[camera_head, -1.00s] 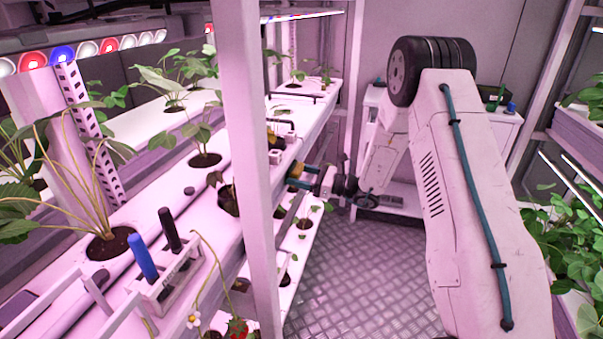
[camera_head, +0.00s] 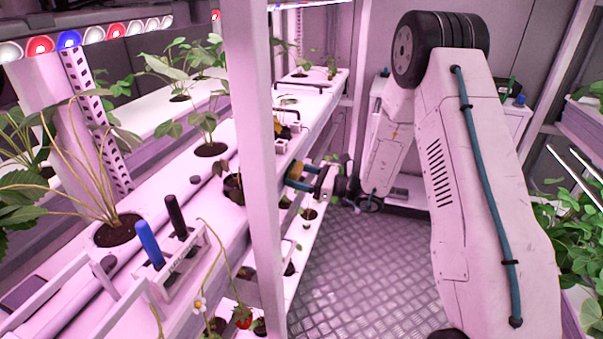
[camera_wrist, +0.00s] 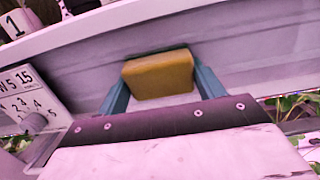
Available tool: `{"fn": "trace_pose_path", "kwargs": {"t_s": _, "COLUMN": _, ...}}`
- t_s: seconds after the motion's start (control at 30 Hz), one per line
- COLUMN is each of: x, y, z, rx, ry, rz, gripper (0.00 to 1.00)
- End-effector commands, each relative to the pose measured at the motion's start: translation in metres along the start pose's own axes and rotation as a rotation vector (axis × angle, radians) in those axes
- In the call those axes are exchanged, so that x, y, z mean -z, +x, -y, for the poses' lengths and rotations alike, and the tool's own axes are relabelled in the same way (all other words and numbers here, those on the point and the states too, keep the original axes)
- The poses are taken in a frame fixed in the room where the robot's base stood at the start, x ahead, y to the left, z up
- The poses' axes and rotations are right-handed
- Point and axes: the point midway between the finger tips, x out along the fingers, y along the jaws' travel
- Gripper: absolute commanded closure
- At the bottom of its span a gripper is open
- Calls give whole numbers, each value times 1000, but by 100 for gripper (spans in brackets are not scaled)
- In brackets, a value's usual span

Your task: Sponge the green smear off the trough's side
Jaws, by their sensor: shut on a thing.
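My gripper (camera_head: 303,177) reaches from the right to the side of the white planting trough (camera_head: 174,183), just past the rack post. Its two teal fingers (camera_wrist: 160,78) are shut on a yellow-brown sponge (camera_wrist: 158,76), which also shows small in the head view (camera_head: 295,170). In the wrist view the sponge is in front of the trough's grey-white side wall (camera_wrist: 250,58), close to it. I cannot tell whether it touches. No green smear is visible on the wall parts in view; the sponge hides the patch behind it.
A white rack post (camera_head: 256,170) stands left of my gripper. A lower trough with seedlings (camera_head: 302,240) runs beneath it. A holder with blue and black-handled tools (camera_head: 183,265) is near. The metal floor (camera_head: 355,270) is clear.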

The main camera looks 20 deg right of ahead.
Motion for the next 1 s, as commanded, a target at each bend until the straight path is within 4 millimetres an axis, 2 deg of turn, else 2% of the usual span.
{"fn": "trace_pose_path", "kwargs": {"t_s": 0.23, "x": 0, "y": -1, "z": -20, "rx": 0, "ry": 1, "rz": 0, "gripper": 51}}
{"fn": "trace_pose_path", "kwargs": {"t_s": 0.57, "x": 0, "y": -3, "z": -20, "rx": 1, "ry": 0, "rz": 0, "gripper": 51}}
{"fn": "trace_pose_path", "kwargs": {"t_s": 1.0, "x": 6, "y": -45, "z": -20, "rx": 2, "ry": 1, "rz": 0, "gripper": 51}}
